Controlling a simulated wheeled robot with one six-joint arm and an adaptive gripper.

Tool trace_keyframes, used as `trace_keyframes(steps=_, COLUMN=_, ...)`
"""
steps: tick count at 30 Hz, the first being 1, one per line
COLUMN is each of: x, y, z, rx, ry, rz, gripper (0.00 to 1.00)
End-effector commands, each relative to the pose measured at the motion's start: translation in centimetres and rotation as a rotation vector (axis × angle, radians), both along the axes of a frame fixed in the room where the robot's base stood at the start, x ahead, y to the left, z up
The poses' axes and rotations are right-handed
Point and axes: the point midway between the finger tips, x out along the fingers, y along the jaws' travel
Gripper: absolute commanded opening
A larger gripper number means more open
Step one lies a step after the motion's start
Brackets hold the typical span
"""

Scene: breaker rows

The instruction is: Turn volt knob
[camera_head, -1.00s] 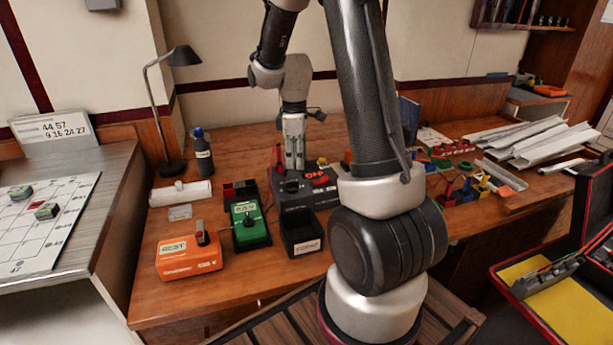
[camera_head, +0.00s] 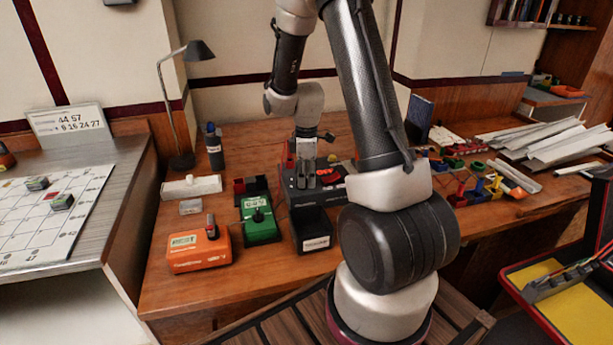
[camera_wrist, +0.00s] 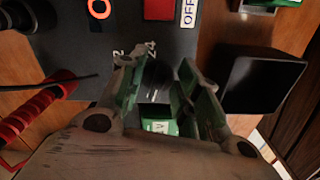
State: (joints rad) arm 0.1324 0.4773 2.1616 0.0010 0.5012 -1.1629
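A dark power unit (camera_head: 300,197) stands on the wooden bench, with a red switch on its top. In the wrist view its grey panel (camera_wrist: 205,45) shows a red switch, an OFF label and printed numbers. A black knob (camera_wrist: 156,78) sits between the fingers of my gripper (camera_wrist: 160,80), near a green label with a V (camera_wrist: 158,127). The fingers stand open, one on each side of the knob; whether either touches it is unclear. In the head view my gripper (camera_head: 306,172) points down over the unit and hides the knob.
An open black bin (camera_head: 315,241) stands directly in front of the unit. A green device (camera_head: 262,228) and an orange device (camera_head: 196,252) are to the left. A red coiled cord (camera_wrist: 35,115) and a thin dark cable lie close by in the wrist view. Coloured clutter fills the bench's right side.

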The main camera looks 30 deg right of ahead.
Motion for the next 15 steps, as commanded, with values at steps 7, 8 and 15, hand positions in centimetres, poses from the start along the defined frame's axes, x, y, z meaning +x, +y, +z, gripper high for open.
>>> trace_keyframes(steps=7, x=-0.01, y=0.01, z=0.03, rx=0.000, ry=0.000, rz=0.000, gripper=0.00)
trace_keyframes(steps=8, x=0.00, y=0.00, z=0.03, rx=0.000, ry=0.000, rz=0.000, gripper=0.00)
trace_keyframes(steps=15, x=0.00, y=0.00, z=0.05, rx=0.000, ry=0.000, rz=-0.005, gripper=0.00)
